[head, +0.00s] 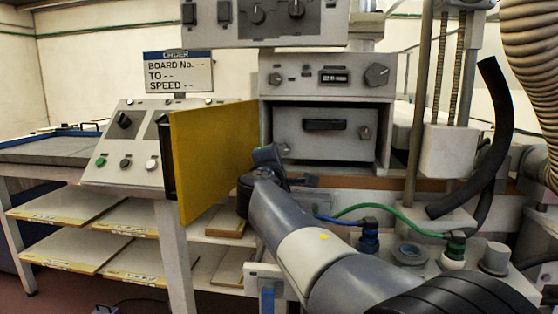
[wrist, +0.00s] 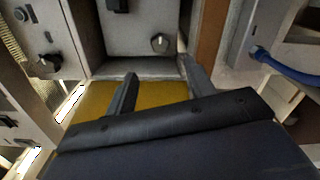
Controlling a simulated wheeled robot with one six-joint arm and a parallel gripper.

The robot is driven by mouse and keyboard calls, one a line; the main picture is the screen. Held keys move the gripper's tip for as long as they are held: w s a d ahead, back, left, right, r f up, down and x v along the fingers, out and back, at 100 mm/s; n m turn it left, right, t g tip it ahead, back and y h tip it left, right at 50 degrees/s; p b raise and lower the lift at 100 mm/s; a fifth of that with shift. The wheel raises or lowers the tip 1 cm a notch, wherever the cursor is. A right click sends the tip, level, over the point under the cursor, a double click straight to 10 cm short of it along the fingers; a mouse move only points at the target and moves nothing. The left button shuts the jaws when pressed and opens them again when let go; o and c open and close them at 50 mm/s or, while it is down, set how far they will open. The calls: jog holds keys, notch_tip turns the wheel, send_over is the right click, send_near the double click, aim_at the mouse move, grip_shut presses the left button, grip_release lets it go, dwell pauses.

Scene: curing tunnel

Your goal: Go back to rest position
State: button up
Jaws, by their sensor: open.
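My gripper shows in the wrist view (wrist: 159,68) with its two dark fingers apart and nothing between the tips. A yellow panel (wrist: 155,93) shows beyond and between the fingers; I cannot tell whether they touch anything. In the head view, my arm reaches in from the lower right, and its far end is beside the right edge of the upright yellow panel (head: 212,155). The fingers are not clear there. Behind the arm's end stands the grey machine front (head: 325,133) with a dark handle and round knobs.
A sloped control panel (head: 125,150) stands left of the yellow panel, below an order sign (head: 178,72). Shelves with boards (head: 75,205) are beneath. Blue and green cables (head: 375,212), fittings and a black hose (head: 490,140) crowd the right side near my arm.

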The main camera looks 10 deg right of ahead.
aim_at(284, 150)
dwell(0.4)
jog(key=p+x, duration=0.1)
jog(key=x, duration=0.9)
jog(key=shift+w+d, duration=0.1)
jog(key=shift+w, duration=0.25)
jog(key=shift+s, duration=0.15)
